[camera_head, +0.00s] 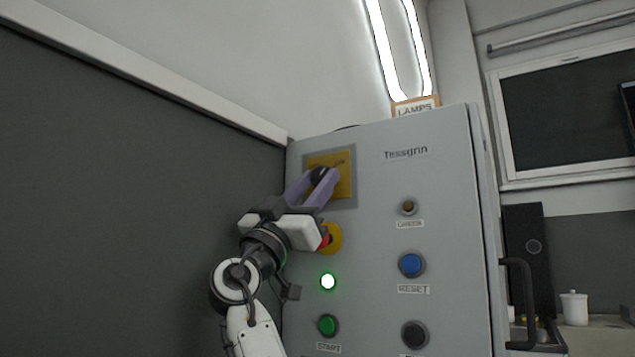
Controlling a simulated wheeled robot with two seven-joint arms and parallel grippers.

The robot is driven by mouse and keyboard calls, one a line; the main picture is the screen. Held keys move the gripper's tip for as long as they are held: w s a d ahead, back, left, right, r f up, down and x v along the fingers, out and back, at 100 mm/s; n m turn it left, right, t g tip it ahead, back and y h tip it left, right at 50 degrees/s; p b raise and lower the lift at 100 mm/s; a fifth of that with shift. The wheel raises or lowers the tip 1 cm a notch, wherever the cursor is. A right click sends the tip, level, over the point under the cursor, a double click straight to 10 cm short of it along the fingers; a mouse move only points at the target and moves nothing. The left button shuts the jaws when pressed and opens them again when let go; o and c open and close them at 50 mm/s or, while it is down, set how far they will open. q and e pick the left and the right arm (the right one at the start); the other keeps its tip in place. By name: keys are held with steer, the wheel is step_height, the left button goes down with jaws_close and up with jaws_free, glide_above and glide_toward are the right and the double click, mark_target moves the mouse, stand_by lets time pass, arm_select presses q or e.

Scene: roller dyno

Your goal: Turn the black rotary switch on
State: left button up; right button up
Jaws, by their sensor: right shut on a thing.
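The black rotary switch (319,174) sits on a yellow plate (343,186) at the upper left of the grey control cabinet. My right gripper (317,181) reaches up to it from below, with its purple fingers on either side of the knob. It is shut on the switch. The fingers hide part of the knob, so its exact angle is hard to tell. My left gripper is not in view.
Below the switch, a red and yellow button (334,237) is partly hidden by my gripper. A lit green-white lamp (328,282), a green START button (327,325) and a blue RESET button (411,265) are on the panel. A dark wall (120,200) stands left.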

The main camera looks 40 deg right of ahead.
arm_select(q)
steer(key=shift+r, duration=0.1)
arm_select(e)
steer(key=shift+w+m+g, duration=0.1)
steer(key=shift+m+g, duration=0.8)
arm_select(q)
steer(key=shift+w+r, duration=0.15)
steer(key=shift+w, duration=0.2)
arm_select(e)
steer(key=o, duration=1)
steer(key=shift+o, duration=0.2)
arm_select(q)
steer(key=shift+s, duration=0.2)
arm_select(e)
steer(key=shift+f, duration=0.1)
steer(key=shift+a+f, duration=0.25)
steer(key=shift+a, duration=0.05)
arm_select(q)
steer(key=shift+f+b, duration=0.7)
steer(key=shift+b, duration=0.15)
arm_select(e)
steer(key=v, duration=0.9)
steer(key=shift+f, duration=0.25)
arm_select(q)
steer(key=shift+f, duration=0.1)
